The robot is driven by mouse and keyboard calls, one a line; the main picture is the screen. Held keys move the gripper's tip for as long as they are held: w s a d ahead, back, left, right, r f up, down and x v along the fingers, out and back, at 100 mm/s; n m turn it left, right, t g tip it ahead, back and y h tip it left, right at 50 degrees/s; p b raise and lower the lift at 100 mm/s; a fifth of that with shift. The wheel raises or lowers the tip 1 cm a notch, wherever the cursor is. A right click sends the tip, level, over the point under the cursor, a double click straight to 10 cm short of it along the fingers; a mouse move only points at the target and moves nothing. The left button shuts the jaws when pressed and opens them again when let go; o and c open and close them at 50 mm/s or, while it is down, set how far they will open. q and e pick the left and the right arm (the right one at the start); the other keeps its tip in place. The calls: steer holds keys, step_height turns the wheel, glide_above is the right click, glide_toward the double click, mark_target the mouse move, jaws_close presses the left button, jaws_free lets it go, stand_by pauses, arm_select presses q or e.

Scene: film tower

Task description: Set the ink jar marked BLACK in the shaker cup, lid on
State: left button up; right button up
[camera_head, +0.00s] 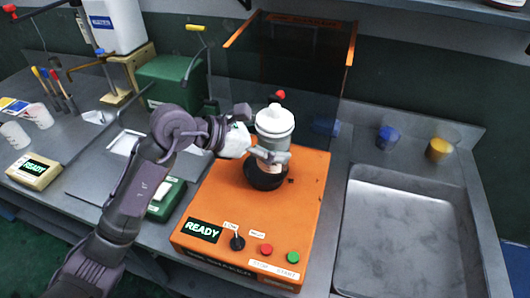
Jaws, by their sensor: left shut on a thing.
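A jar with a white lid (275,119) stands upright over the shaker, its lid on. No BLACK marking can be read on it. My left gripper (272,156) is shut on the jar, coming in from the left. The jar is at the dark shaker cup (264,177) on the orange shaker (211,190). The gripper hides part of the jar, and I cannot tell whether its base rests on the cup's floor. My right gripper is not in view.
A dark see-through guard with an orange frame (350,45) rises behind the cup. The shaker front has a READY display (203,230), a black knob (237,243), a red button (266,250) and a green button (293,257). A metal sink (400,235) lies right, with blue (387,138) and yellow (439,149) containers behind.

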arm_select(q)
steer(key=shift+w+a+f, duration=0.55)
steer(key=shift+w+a, duration=0.05)
steer(key=shift+w, duration=0.15)
steer(key=shift+w+a+f, duration=0.1)
steer(key=shift+f, duration=0.1)
step_height(320, 180, down, 3)
steer(key=shift+f+p, duration=0.1)
steer(key=shift+p, duration=0.5)
steer(key=shift+f, duration=0.3)
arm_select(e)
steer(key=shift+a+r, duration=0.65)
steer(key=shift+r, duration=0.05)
arm_select(q)
steer(key=shift+f, duration=0.15)
steer(key=o, duration=1.5)
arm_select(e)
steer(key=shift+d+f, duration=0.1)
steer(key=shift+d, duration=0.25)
